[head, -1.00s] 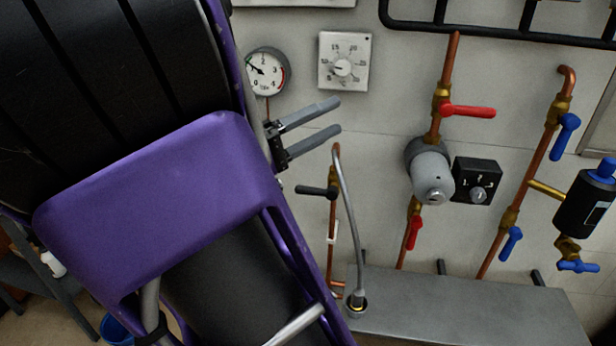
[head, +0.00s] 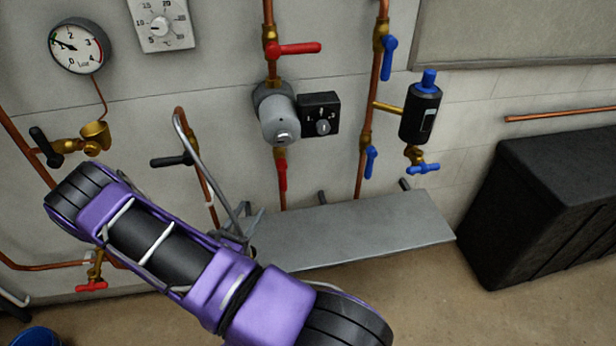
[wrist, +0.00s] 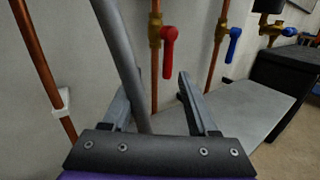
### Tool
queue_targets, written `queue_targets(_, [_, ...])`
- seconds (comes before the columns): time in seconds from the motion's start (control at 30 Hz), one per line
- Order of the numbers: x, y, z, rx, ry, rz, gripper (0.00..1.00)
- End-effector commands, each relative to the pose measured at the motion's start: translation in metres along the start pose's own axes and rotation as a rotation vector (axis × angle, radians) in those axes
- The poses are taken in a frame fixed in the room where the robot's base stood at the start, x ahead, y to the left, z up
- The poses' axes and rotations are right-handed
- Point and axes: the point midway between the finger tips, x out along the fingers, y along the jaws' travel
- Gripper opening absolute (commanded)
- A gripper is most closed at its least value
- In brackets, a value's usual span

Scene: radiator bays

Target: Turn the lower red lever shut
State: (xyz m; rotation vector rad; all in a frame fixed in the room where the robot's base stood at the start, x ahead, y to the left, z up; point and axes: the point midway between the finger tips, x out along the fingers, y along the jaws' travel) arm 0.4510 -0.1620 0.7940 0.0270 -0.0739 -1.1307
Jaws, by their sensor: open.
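The lower red lever (head: 282,174) hangs along the copper pipe beneath the grey pump, pointing down in line with the pipe. It also shows in the wrist view (wrist: 170,50), beyond my fingertips and slightly right of centre. My gripper (head: 250,222) is low, left of that lever and near the left end of the grey shelf, apart from the lever. In the wrist view my gripper (wrist: 155,88) has its fingers spread. A grey bent tube (wrist: 118,45) runs down between the fingers, close to the left one; whether it touches is unclear.
An upper red lever (head: 295,48) sits crosswise above the grey pump (head: 277,118). A black dial box (head: 320,114) is beside the pump. A grey shelf (head: 350,228) juts out below. Blue levers (head: 371,162) are to the right. A copper pipe (wrist: 45,70) stands left of my gripper.

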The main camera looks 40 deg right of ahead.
Motion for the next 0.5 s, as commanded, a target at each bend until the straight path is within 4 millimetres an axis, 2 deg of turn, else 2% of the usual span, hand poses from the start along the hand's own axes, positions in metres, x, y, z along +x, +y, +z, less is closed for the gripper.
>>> queue_targets(0.03, [-0.003,-0.006,-0.012,-0.027,0.022,-0.005,0.59])
queue_targets(0.1, [-0.005,-0.01,-0.022,-0.051,0.04,-0.008,0.59])
queue_targets(0.23, [0.001,-0.012,-0.026,-0.062,0.049,-0.01,0.59])
queue_targets(0.37, [0.02,-0.012,-0.026,-0.06,0.047,-0.011,0.59])
queue_targets(0.5, [0.05,-0.013,-0.028,-0.059,0.046,-0.012,0.59])
